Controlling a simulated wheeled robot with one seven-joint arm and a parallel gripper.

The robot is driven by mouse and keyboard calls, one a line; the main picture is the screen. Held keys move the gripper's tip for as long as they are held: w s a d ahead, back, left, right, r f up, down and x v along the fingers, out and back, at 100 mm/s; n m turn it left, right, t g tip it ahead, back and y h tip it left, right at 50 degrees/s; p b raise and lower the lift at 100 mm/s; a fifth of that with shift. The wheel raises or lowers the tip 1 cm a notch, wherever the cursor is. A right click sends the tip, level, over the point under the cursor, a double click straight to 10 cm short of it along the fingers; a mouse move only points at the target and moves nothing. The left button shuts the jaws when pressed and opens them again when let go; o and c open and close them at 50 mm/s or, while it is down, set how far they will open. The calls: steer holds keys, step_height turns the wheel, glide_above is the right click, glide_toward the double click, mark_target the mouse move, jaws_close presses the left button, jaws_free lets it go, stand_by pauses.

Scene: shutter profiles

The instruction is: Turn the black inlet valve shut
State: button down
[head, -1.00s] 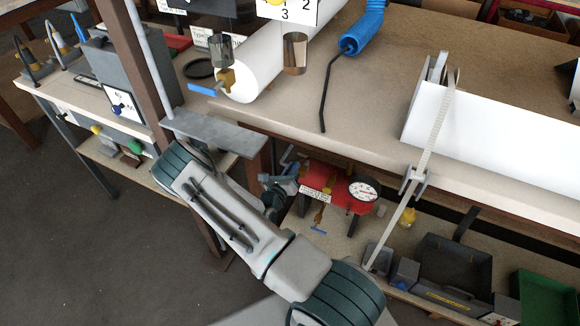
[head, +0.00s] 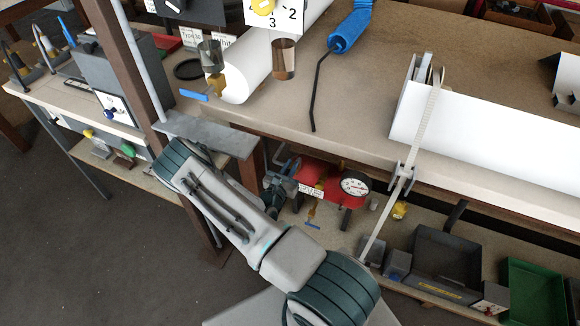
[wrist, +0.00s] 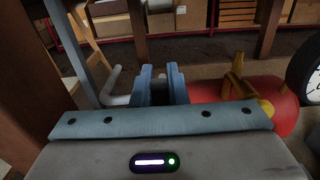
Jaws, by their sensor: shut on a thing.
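My gripper (head: 288,166) is under the workbench, at the left end of a red tank (head: 322,178) with a round gauge (head: 354,186). In the wrist view the two blue fingers (wrist: 160,84) are close together, with only a narrow gap between them. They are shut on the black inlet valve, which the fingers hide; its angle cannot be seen. A grey pipe (wrist: 112,88) bends up just left of the fingers. The red tank (wrist: 283,100) and its brass fitting (wrist: 238,80) lie to the right.
A brown post (head: 128,75) and a grey metal plate (head: 207,134) stand close to my arm on the left. Lower shelf items include a black tray (head: 433,262) and a green bin (head: 530,285). Open floor (head: 80,240) lies left.

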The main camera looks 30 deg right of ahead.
stand_by(0.3)
steer(key=c, duration=1.4)
jaws_free()
steer(key=shift+c, duration=0.2)
steer(key=shift+s+a, duration=0.1)
steer(key=v, duration=1.3)
steer(key=shift+s+a, duration=0.2)
steer(key=shift+a, duration=0.05)
